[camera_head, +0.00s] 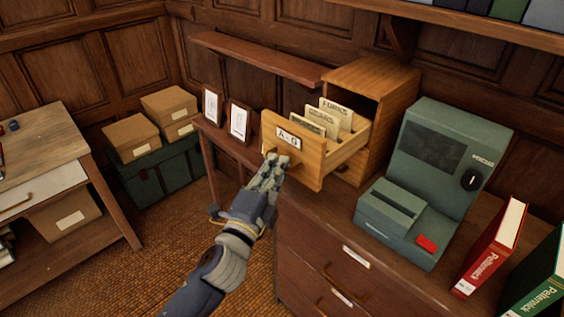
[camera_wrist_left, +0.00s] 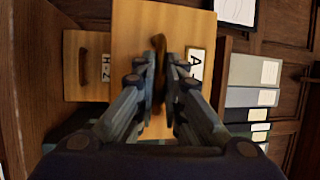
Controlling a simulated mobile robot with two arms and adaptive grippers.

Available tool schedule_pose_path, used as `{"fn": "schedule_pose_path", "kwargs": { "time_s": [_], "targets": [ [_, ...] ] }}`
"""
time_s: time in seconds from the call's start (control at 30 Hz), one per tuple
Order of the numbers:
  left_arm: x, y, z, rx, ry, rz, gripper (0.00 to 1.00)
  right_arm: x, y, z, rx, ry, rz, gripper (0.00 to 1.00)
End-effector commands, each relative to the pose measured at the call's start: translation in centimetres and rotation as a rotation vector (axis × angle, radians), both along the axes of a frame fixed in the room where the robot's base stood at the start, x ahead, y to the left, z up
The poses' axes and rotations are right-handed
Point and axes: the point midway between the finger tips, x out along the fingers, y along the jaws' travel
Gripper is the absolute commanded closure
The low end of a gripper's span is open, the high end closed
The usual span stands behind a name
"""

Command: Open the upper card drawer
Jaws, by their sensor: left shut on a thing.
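The small wooden card cabinet (camera_head: 393,90) stands on the dark wooden counter. Its upper drawer (camera_head: 308,170), labelled A-G, is pulled well out, with cream divider cards (camera_head: 336,112) standing inside. My left gripper (camera_head: 275,166) is at the drawer front, shut on its handle; in the left wrist view the fingers close on the handle (camera_wrist_left: 158,88) beside the label. The lower drawer (camera_wrist_left: 85,50), labelled H-Z, shows in the left wrist view, set back behind the upper one and apparently closed. My right gripper is out of view.
A green-grey machine (camera_head: 443,150) with a red button stands right of the cabinet. Red (camera_head: 492,248) and green (camera_head: 540,275) binders stand at the right. A wooden shelf (camera_head: 262,58) is on the wall behind. Framed cards (camera_head: 238,122) stand left of the drawer.

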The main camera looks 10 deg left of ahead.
Motion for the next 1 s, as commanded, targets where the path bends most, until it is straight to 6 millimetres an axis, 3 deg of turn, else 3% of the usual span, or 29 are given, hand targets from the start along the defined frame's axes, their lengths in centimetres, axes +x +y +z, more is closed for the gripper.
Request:
{"fn": "schedule_pose_path", "kwargs": {
  "time_s": [0.43,0.47,0.53,1.0],
  "targets": [
    [-0.17,0.14,-0.13,0.0,0.002,0.0,1.0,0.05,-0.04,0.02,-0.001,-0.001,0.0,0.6],
    [-0.17,0.14,-0.13,0.0,0.002,0.0,0.84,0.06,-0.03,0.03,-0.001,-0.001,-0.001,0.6],
    [-0.17,0.14,-0.12,0.0,0.002,0.0,0.7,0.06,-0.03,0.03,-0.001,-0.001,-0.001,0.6],
    [-0.95,0.31,-0.29,0.0,0.003,0.0,0.7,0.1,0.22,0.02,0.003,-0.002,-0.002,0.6]
  ]
}}
